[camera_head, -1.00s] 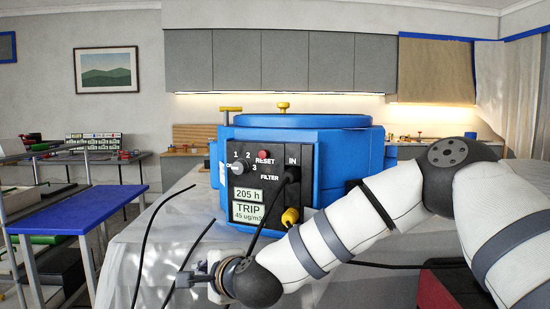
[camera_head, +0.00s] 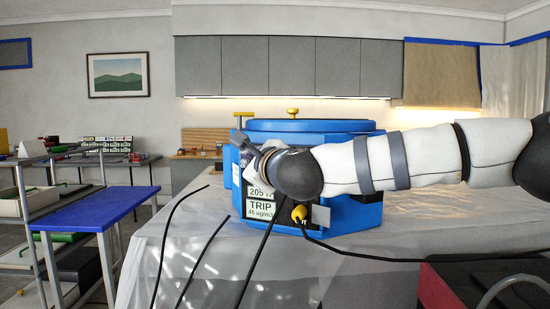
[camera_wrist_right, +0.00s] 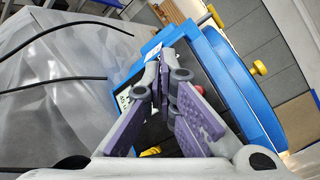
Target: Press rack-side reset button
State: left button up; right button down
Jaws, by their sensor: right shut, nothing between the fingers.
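The blue machine (camera_head: 345,145) stands on the covered table, its dark control panel facing me. My right gripper (camera_head: 240,142) is in front of the panel's upper part and hides the reset button and knob in the head view. In the right wrist view, the shut, empty right gripper (camera_wrist_right: 164,62) points at the panel. A small red spot, seemingly the reset button (camera_wrist_right: 199,88), shows beside a finger. I cannot tell whether the fingers touch anything. The TRIP label (camera_head: 258,212) shows below my wrist. My left gripper is out of view.
A yellow connector (camera_head: 299,213) with a black cable sits low on the panel. Black cables hang over the white-draped table (camera_head: 200,265). A blue-topped cart (camera_head: 95,207) stands at the left. A dark red-edged case (camera_head: 490,285) is at lower right.

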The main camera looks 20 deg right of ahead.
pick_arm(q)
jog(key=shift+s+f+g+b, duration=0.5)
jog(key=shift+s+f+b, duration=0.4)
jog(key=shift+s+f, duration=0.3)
pick_arm(e)
jog(key=w+d, duration=0.5)
jog(key=w, duration=0.1)
jog(key=shift+w+d, duration=0.3)
jog(key=shift+d, duration=0.05)
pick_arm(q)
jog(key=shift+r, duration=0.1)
pick_arm(e)
jog(key=shift+w+d, duration=0.3)
jog(key=shift+w, duration=0.05)
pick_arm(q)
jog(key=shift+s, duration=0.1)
pick_arm(e)
jog(key=shift+w+d, duration=0.35)
dwell(0.6)
dwell(0.4)
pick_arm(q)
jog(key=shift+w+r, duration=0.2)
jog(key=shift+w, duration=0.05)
pick_arm(e)
jog(key=shift+s+a, duration=0.6)
jog(key=shift+s, duration=0.1)
